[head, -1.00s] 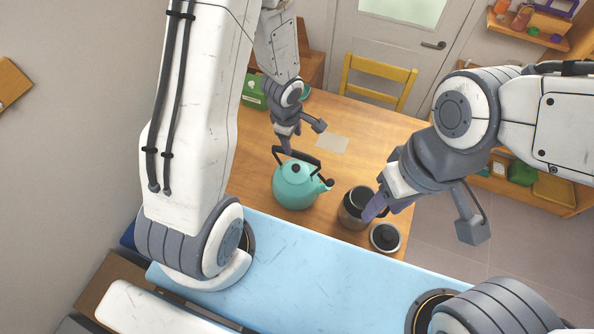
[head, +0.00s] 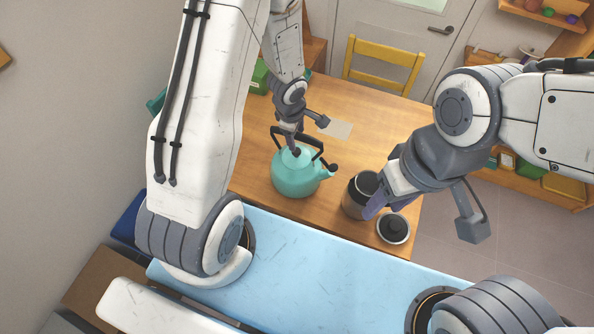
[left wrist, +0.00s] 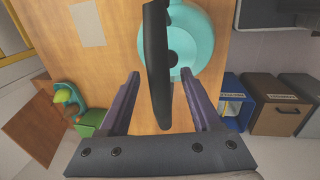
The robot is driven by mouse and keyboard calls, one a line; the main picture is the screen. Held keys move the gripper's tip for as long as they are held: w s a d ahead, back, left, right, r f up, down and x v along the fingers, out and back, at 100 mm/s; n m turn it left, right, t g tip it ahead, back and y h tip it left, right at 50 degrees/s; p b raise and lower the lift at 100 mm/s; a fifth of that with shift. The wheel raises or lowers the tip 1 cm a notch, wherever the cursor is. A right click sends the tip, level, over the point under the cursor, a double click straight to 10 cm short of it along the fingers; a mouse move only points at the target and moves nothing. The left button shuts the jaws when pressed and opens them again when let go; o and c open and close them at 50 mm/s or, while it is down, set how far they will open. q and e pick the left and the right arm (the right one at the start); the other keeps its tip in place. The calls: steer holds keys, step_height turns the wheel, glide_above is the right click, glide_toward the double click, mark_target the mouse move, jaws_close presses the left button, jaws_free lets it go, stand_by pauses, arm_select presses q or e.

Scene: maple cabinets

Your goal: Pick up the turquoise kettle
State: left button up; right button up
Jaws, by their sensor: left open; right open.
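The turquoise kettle (head: 294,178) stands upright on the wooden table, with a dark handle arched over it and its spout to the right. My left gripper (head: 295,143) is open at the kettle's handle. Whether a finger touches the handle cannot be told.
A paper sheet (head: 337,129) lies behind the kettle. A yellow chair (head: 384,62) stands at the table's far side. The table (head: 395,120) has clear wood to the back right.

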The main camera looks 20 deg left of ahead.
arm_select(q)
steer(key=shift+c, duration=0.3)
jaws_close()
steer(key=shift+w, duration=0.1)
stand_by(1.1)
